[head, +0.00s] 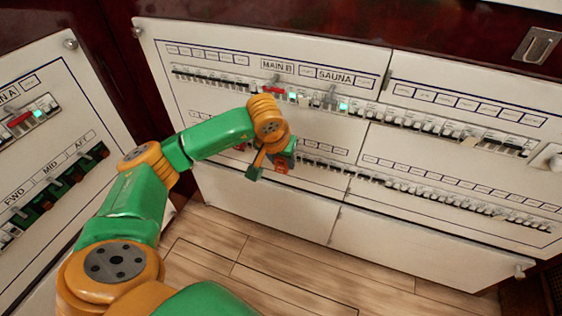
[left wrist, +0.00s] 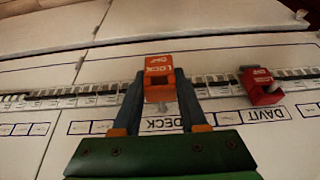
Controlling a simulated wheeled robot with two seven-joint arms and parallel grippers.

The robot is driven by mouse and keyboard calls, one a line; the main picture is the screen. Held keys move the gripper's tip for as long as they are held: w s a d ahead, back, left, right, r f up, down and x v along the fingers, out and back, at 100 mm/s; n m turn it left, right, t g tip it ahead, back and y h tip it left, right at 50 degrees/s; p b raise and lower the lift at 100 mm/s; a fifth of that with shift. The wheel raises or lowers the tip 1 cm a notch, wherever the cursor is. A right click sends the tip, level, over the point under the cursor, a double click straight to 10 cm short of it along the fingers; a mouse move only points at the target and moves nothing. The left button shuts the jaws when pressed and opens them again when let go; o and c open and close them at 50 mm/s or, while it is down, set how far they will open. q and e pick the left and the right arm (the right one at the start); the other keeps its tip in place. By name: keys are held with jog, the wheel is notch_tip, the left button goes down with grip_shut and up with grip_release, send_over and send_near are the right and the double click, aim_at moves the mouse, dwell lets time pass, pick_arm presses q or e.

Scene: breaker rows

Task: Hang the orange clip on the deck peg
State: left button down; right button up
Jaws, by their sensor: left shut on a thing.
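The orange clip (left wrist: 158,72), lettered LOCK, is between the two fingers of my left gripper (left wrist: 160,88) in the left wrist view. The gripper is shut on it. In the head view the clip (head: 281,165) shows small at my left gripper (head: 272,168), close to the lower breaker row. The DECK label (left wrist: 164,124) reads upside down between the fingers, in line with the clip. A small pale piece (left wrist: 163,107) shows just below the clip; I cannot tell whether it is the deck peg or whether the clip touches it. My right gripper is not in view.
A red lock clip (left wrist: 262,88) sits on the row by the DAVIT label (left wrist: 265,114), to the right of my gripper in the wrist view. Upper breakers (head: 300,97) run under MAIN B and SAUNA. A second panel (head: 60,90) stands left. The wooden floor (head: 280,280) is clear.

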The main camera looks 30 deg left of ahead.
pick_arm(q)
jog(key=shift+w+a, duration=0.15)
jog(key=shift+w, duration=0.5)
jog(key=shift+w+a, duration=0.15)
jog(key=shift+w, duration=0.45)
jog(key=shift+c, duration=1.8)
grip_release()
jog(key=p+v, duration=0.2)
jog(key=v, duration=0.4)
jog(key=shift+r, duration=0.3)
jog(key=shift+s+r, duration=0.2)
jog(key=shift+r, duration=0.1)
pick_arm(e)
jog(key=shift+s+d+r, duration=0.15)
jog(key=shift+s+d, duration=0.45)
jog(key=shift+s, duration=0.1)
pick_arm(q)
jog(key=shift+d+f, duration=0.1)
